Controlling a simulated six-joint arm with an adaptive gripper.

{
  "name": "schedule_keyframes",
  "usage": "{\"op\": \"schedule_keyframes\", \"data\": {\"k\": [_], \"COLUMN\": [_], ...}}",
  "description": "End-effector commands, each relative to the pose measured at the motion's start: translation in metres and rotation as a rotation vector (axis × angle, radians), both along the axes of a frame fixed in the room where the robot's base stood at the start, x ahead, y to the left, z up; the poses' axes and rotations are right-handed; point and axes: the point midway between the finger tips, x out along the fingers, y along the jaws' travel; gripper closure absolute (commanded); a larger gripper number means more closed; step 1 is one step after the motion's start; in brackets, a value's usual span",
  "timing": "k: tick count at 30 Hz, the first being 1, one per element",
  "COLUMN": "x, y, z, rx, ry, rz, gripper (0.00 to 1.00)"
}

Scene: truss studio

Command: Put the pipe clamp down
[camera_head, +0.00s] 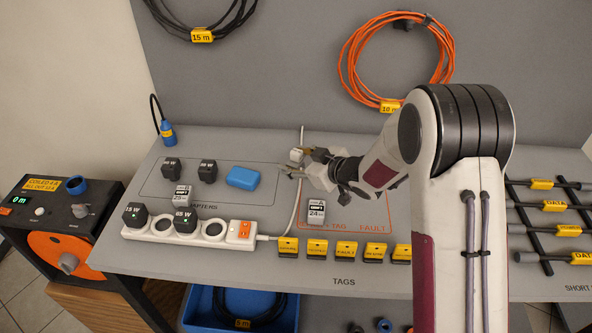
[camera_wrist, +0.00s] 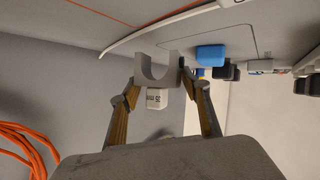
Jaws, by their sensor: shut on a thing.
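The pipe clamp is a grey block with a U-shaped opening (camera_wrist: 140,77) and a white labelled part, seen in the wrist view. My gripper (camera_wrist: 157,80) is shut on it, with one finger on each side. In the head view my gripper (camera_head: 293,168) is over the middle of the grey bench (camera_head: 225,262), by the right end of the outlined adapters area. The clamp is hard to make out there, and I cannot tell whether it touches the bench.
A blue block (camera_head: 243,178) and black plugs (camera_head: 171,168) lie left of my gripper. A white power strip (camera_head: 160,228) and yellow-labelled tags (camera_head: 346,249) line the front. A labelled grey block (camera_head: 316,211) stands in front of my gripper. A white cable (camera_head: 292,220) runs close by.

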Motion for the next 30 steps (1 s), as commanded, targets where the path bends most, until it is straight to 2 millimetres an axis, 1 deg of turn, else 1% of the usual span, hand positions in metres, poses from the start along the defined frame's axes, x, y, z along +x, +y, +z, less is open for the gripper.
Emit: {"op": "schedule_keyframes", "data": {"k": [5, 12, 15, 29, 30], "x": [0.0, 0.0, 0.0, 0.0, 0.0], "y": [0.0, 0.0, 0.0, 0.0, 0.0], "z": [-0.008, -0.03, -0.036, -0.039, -0.04], "rx": [0.0, 0.001, -0.001, 0.001, 0.0], "ry": [0.0, 0.001, -0.001, -0.001, 0.0], "rz": [0.0, 0.0, 0.0, -0.001, -0.001], "gripper": [0.8, 0.8, 0.8, 0.8, 0.48]}}
